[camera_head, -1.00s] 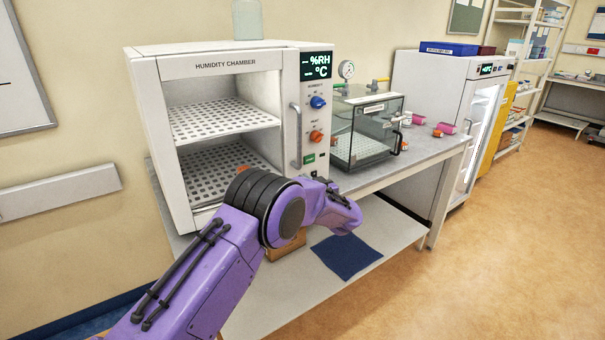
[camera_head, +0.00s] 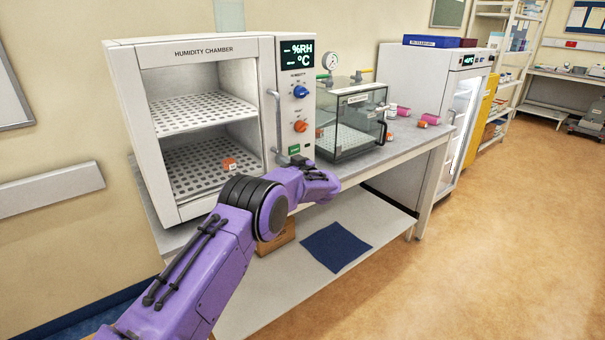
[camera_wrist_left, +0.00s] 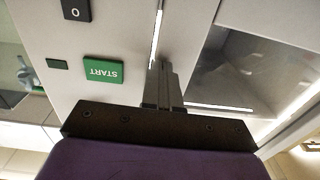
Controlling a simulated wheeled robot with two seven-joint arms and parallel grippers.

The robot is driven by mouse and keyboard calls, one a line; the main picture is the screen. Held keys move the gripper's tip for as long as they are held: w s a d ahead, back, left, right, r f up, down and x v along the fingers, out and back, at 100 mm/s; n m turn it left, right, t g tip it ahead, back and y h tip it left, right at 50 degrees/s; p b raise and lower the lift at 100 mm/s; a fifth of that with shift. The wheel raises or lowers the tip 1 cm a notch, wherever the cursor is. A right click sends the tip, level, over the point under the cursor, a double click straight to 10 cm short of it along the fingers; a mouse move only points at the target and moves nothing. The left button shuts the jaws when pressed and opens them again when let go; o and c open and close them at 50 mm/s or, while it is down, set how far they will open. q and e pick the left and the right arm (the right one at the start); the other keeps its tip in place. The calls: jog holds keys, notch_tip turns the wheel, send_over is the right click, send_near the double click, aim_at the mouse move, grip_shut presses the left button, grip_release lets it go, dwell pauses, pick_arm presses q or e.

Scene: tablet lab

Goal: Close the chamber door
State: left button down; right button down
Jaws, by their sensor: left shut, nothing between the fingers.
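The white humidity chamber (camera_head: 215,55) stands on the bench at left centre in the head view. Its interior shows clearly, with two perforated shelves. A grey vertical handle (camera_head: 277,125) is at the right of the front; I cannot tell whether the door is ajar or flush. My left arm reaches towards the handle's lower end. In the wrist view my left gripper (camera_wrist_left: 161,72) is shut and empty, fingers pointing at the front between the green START button (camera_wrist_left: 103,71) and a window (camera_wrist_left: 255,70). Whether the fingers touch anything is unclear. My right gripper is not in view.
A glass box (camera_head: 350,120) stands right of the chamber, with small pink and orange-capped items beyond it. An orange-capped item (camera_head: 229,164) sits on the chamber's lower shelf. A blue cloth (camera_head: 335,246) lies on the lower bench shelf. The floor (camera_head: 470,250) at right is clear.

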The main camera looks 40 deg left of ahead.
pick_arm(q)
jog(key=shift+s+a+r, duration=0.1)
jog(key=shift+a+r, duration=0.25)
jog(key=shift+r, duration=0.05)
jog(key=v, duration=1.4)
jog(key=shift+d+f, duration=0.3)
